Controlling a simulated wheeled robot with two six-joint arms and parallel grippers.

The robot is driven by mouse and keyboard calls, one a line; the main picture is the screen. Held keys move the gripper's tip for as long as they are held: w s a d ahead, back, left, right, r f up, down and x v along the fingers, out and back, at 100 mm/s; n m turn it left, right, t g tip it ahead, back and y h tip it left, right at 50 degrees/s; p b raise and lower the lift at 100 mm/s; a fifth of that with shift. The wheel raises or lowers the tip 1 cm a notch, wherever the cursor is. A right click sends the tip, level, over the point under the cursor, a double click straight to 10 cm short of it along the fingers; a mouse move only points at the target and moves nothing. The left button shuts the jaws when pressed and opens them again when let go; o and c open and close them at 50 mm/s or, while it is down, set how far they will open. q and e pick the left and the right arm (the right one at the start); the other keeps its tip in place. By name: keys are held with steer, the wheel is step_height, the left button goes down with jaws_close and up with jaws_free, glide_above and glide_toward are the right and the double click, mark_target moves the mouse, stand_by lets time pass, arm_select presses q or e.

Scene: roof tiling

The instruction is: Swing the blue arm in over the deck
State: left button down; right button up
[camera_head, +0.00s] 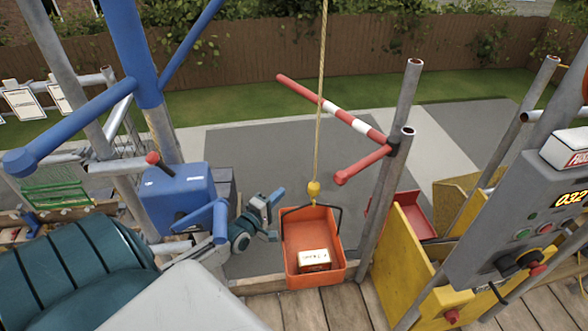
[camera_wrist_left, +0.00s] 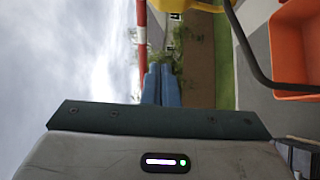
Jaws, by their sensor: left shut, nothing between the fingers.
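The blue arm of the hoist (camera_head: 130,48) stands at the upper left. One blue tube reaches left to a capped end and another slants up right out of view. A rope (camera_head: 322,80) comes down from above to a yellow weight (camera_head: 313,190). From it an orange tray (camera_head: 332,273) hangs by a dark bail, with a white-topped box (camera_head: 313,260) inside. The tray overlaps the deck edge in the picture; its height is unclear. My left gripper (camera_head: 277,198) is shut and empty, just left of the bail. In the wrist view its blue fingers (camera_wrist_left: 160,85) are together.
The plank deck (camera_head: 380,310) lies at the bottom. A red-and-white bar (camera_head: 333,109) sticks out from the grey posts behind the tray. A yellow bin (camera_head: 405,250) and a grey control panel (camera_head: 520,215) stand right. A blue hoist box (camera_head: 180,190) is left.

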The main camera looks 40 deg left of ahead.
arm_select(q)
steer(key=w+d+b, duration=0.2)
steer(key=w+d, duration=0.1)
steer(key=w, duration=0.5)
steer(key=shift+w+d+f, duration=0.15)
steer(key=shift+w, duration=0.1)
arm_select(e)
steer(key=shift+w+f, duration=0.25)
steer(key=shift+f, duration=0.9)
arm_select(q)
steer(key=shift+s, duration=0.1)
arm_select(e)
steer(key=shift+d, duration=0.15)
